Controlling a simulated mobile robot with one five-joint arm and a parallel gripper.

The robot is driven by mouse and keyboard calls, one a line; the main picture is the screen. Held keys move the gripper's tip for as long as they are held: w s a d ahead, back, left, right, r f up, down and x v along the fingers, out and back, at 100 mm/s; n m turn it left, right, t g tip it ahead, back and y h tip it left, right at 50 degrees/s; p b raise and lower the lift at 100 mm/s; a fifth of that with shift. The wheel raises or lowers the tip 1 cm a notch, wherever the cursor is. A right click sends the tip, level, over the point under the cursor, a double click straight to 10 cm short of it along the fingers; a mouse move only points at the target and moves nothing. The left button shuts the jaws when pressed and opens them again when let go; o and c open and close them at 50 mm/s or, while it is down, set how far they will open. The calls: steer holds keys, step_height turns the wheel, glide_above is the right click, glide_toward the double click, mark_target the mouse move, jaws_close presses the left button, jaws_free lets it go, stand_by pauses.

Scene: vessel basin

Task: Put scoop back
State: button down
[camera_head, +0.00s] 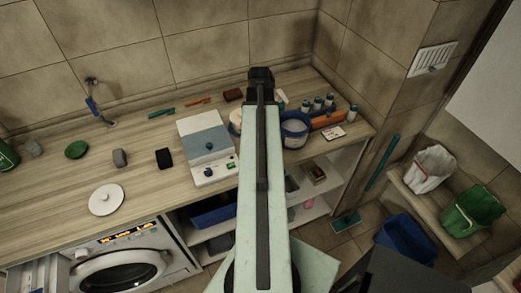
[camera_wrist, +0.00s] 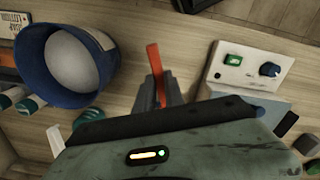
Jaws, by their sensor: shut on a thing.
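My gripper shows in the wrist view (camera_wrist: 158,88) with its dark fingers shut on a narrow red piece, which looks like the scoop (camera_wrist: 154,62), seen nearly edge-on. The rest of the scoop is hidden. In the head view my gripper (camera_head: 262,76) is over the back of the counter, and my arm hides what it holds. A blue tub with a pale, rounded filling (camera_wrist: 77,58) is to the left of the scoop in the wrist view, apart from it. In the head view the tub (camera_head: 295,131) stands just right of my arm.
A grey-blue and white box with a green button (camera_head: 207,146) stands left of my arm. Several small bottles (camera_head: 318,104) and an orange item (camera_head: 327,120) are behind and right of the tub. A round white lid (camera_head: 106,199) lies at front left. The counter's (camera_head: 140,185) left half has bare stretches.

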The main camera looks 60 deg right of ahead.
step_height(320, 180, down, 8)
steer(key=b, duration=0.6)
steer(key=shift+f+b, duration=0.2)
steer(key=shift+b, duration=0.2)
steer(key=shift+r, duration=0.25)
steer(key=shift+f, duration=0.2)
steer(key=c, duration=1.4)
jaws_free()
steer(key=shift+c, duration=0.2)
steer(key=shift+r, duration=0.1)
step_height(320, 180, up, 12)
steer(key=p, duration=1.2)
steer(key=shift+w+r+p, duration=0.15)
steer(key=shift+r+p, duration=0.05)
steer(key=shift+p, duration=0.15)
steer(key=shift+f, duration=0.1)
